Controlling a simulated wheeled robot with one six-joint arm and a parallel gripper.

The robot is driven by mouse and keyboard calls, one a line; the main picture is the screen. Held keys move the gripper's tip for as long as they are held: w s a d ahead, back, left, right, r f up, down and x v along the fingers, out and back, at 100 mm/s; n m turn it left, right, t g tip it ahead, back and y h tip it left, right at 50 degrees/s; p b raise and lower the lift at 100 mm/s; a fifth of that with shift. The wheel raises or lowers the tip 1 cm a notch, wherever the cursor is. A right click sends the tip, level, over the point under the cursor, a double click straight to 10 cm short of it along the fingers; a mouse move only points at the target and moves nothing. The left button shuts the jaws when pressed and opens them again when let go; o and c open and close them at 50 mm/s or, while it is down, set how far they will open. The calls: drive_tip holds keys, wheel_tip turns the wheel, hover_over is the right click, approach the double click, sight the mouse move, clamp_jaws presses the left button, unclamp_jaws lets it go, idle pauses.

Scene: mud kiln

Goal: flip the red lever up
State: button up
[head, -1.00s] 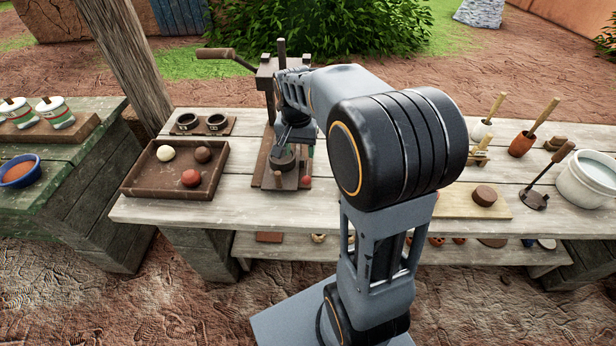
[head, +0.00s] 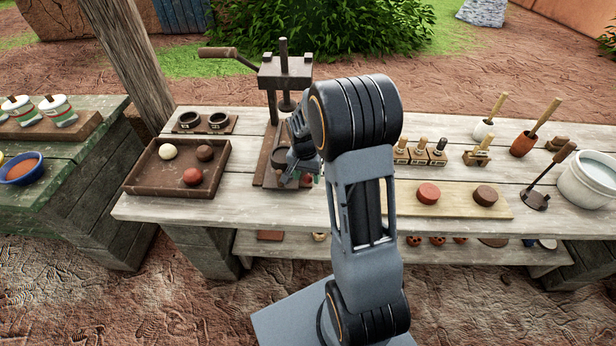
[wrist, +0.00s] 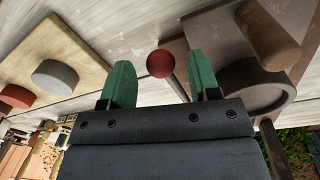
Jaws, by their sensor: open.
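The red lever shows in the wrist view as a red ball knob (wrist: 160,63) on a thin dark rod, beside the dark wooden base of the press. My gripper (wrist: 162,80) is open, with its two green fingers on either side of the rod and the ball just beyond the fingertips. I cannot tell whether either finger touches it. In the head view my wrist and gripper are low over the front right of the press base (head: 262,172), and they hide the lever there.
The press frame (head: 285,72) with its side crank stands behind my gripper. A rounded wooden handle (wrist: 268,35) and a round mould (wrist: 258,95) are close beside the fingers. A tray of balls (head: 138,188) lies left. Several stamps and a board with two discs (head: 455,207) lie right.

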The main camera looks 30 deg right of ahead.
drive_tip(key=shift+f, duration=0.65)
